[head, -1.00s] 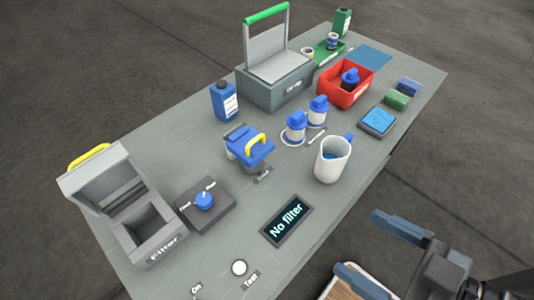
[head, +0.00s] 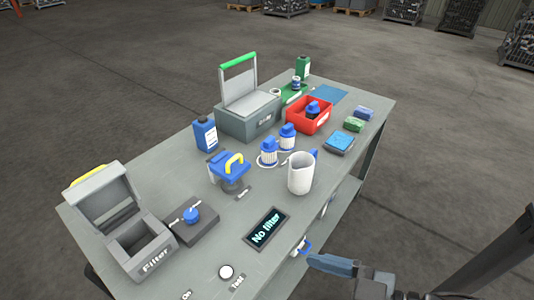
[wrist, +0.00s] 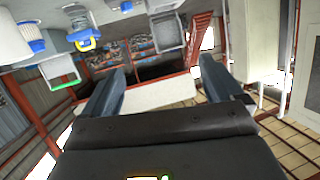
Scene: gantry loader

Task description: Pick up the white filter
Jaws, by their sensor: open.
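A dark, blue-capped filter (head: 312,109) sits in the red bin (head: 327,119). The grey box labelled Filter (head: 143,250) is open at the table's near left. My gripper (wrist: 158,84) is open, with nothing between its fingers in the wrist view. In the head view, one blue finger (head: 332,265) shows off the table's right edge, apart from the filters; the other finger is not clear.
A display (head: 266,229) reads "No filter". A lidded grey box (head: 250,120) and blue bottle (head: 205,134) stand behind.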

